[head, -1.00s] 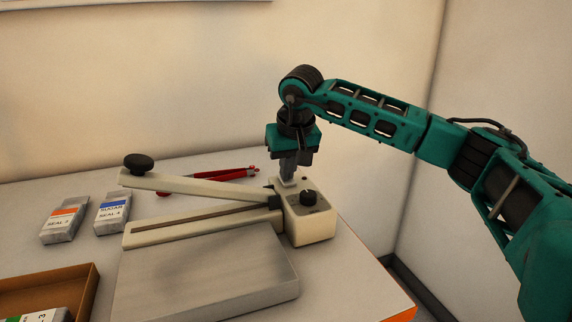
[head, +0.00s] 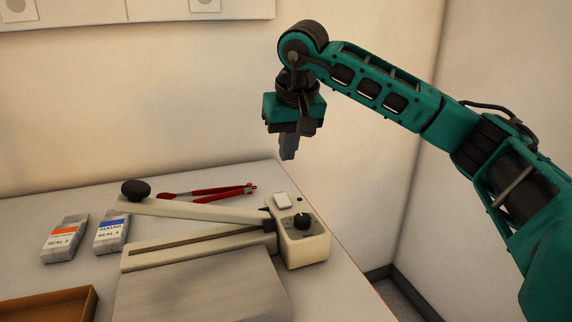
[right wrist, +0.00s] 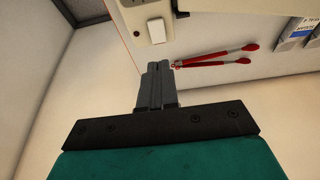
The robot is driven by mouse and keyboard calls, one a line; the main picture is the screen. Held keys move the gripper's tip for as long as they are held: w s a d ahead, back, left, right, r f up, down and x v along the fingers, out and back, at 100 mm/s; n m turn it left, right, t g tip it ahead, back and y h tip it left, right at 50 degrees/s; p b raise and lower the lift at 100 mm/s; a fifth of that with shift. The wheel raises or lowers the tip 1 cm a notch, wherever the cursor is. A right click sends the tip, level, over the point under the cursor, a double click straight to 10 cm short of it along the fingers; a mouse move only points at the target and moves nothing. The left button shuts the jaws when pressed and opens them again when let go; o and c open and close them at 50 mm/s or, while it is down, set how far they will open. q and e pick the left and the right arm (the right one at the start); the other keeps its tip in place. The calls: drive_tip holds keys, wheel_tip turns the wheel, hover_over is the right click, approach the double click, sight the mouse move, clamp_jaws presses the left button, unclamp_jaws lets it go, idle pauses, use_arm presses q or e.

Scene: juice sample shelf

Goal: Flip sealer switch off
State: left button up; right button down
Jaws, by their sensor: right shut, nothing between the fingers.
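The cream sealer (head: 303,252) stands on the table, with its long arm raised at an angle and a black knob (head: 136,190) at the arm's far end. Its white rocker switch (head: 282,200) sits on top of the end box, behind a black dial (head: 302,221). The switch also shows in the right wrist view (right wrist: 156,31); which way it is tipped is hard to tell. My right gripper (head: 287,157) is shut and empty, pointing down in the air above the switch and apart from it. It also shows in the right wrist view (right wrist: 157,66). My left gripper is not in view.
Red tongs (head: 208,192) lie behind the sealer. A grey metal plate (head: 200,292) lies before the sealer. Walls are behind and to the right.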

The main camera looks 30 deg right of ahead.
drive_tip(key=shift+w+d+r+b, duration=0.2)
drive_tip(key=shift+r+b, duration=0.15)
drive_tip(key=shift+r, duration=0.25)
drive_tip(key=shift+w+d+r+b, duration=0.1)
drive_tip(key=shift+w+r+b, duration=0.1)
drive_tip(key=shift+r+b, duration=0.3)
drive_tip(key=shift+r, duration=0.1)
approach(280, 195)
drive_tip(key=x, duration=0.5)
drive_tip(key=shift+w+b, duration=0.2)
drive_tip(key=shift+b, duration=0.15)
drive_tip(key=shift+x, duration=0.75)
drive_tip(key=shift+s, duration=0.15)
